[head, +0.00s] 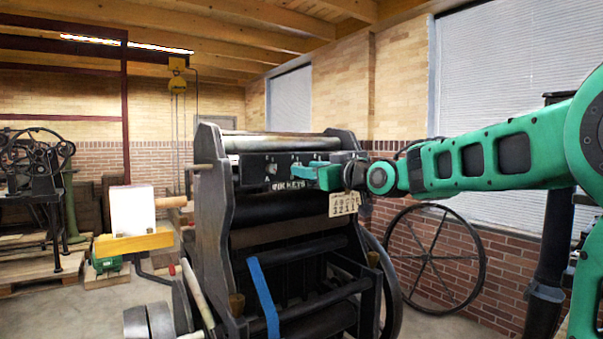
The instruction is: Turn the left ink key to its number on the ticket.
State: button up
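The dark ink key panel (251,172) runs across the upper front of the black press, with "INK KEYS" lettered along its lower edge. Small pale marks show on its left part, too small to read surely. My gripper (299,172) reaches in from the right, its green fingers pointing left at the panel's middle, right of those marks. The fingers cover part of the panel, so some keys are hidden. Whether they touch a key or are open cannot be told. The tan ticket (343,203) hangs below the panel's right end, with a row of letters above a row of small digits.
The press frame (213,220) stands in the middle, with a blue bar (264,298) slanting at its front. A large spoked wheel (435,259) leans by the brick wall at right. A white block (132,210) on a yellow board stands at left, near another press (35,165).

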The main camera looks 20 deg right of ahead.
jog(key=shift+x, duration=1.75)
grip_shut()
jog(key=shift+d, duration=0.1)
jog(key=shift+m, duration=0.3)
jog(key=shift+d+f+m+h, duration=0.1)
jog(key=shift+m+h, duration=0.05)
jog(key=shift+m, duration=3.75)
jog(key=shift+d+m+h, duration=0.1)
jog(key=shift+m+h, duration=0.05)
jog(key=shift+m, duration=3.75)
